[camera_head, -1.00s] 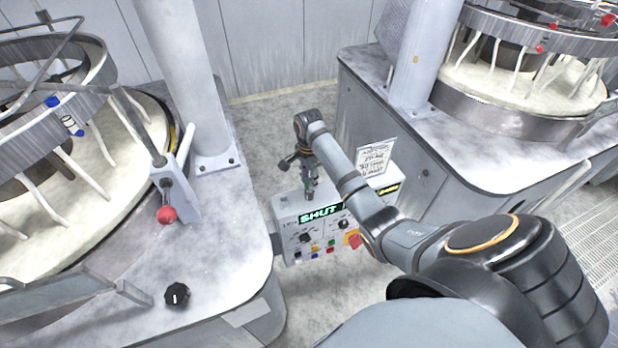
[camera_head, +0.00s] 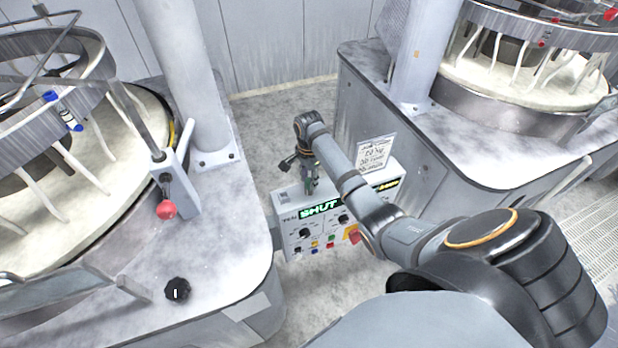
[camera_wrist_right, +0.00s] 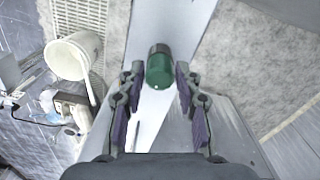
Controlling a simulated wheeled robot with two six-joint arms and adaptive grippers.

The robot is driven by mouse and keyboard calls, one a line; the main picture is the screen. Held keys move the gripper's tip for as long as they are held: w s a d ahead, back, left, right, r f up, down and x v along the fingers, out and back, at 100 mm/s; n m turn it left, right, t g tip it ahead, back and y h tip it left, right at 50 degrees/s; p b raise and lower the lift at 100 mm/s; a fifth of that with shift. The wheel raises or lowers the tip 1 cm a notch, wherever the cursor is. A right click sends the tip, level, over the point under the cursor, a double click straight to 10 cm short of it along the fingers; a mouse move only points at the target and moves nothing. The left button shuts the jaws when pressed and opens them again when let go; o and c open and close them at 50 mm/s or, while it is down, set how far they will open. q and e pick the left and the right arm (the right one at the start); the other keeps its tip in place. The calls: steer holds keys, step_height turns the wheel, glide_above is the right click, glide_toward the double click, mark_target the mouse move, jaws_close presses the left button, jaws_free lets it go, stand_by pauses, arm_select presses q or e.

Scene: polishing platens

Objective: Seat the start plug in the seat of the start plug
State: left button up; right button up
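A green cylinder with a dark band, which looks like the start plug (camera_wrist_right: 159,68), shows at the fingertips of my right gripper (camera_wrist_right: 160,75) in the right wrist view. Small gaps show between it and both fingers, so the gripper looks open around it. In the head view my right gripper (camera_head: 304,168) points down over the top of the grey control box (camera_head: 290,238), with a bit of green below it. The seat of the start plug cannot be made out; the gripper and plug may hide it. My left gripper is not in view.
The box carries a lit display reading SHUT (camera_head: 320,208), knobs, coloured buttons and a notice card (camera_head: 374,153). Polishing machines stand left and right, with a red-ended lever (camera_head: 166,209) and a black knob (camera_head: 177,290) at left. A white bucket (camera_wrist_right: 74,60) shows in the wrist view.

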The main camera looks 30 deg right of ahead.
steer(key=o, duration=0.3)
steer(key=shift+r, duration=0.1)
step_height(320, 180, up, 7)
steer(key=shift+r, duration=0.2)
stand_by(0.7)
